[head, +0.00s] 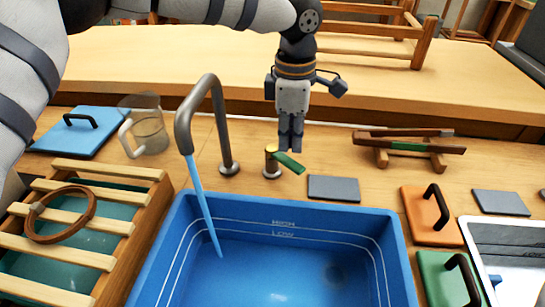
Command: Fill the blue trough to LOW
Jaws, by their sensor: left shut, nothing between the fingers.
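The blue trough (180,225) stands at the front middle, with pale lines marked HIGH and LOW on its inner wall. A blue water stream (202,200) runs from the grey spout (186,125) down into it. I cannot tell exactly where the water surface stands against the lines. A tap with a green lever (289,163) and brass base sits behind the trough. My left gripper (291,148) points down, shut and empty, right at the lever; I cannot tell whether they touch. My right gripper is out of view.
A slatted rack (80,217) with a brown ring (60,214) is at left. A glass jug (149,135) and blue lidded board (78,132) stand behind it. A wooden stand (408,148), grey plate (334,188), orange board (425,222) and green board (440,285) lie right.

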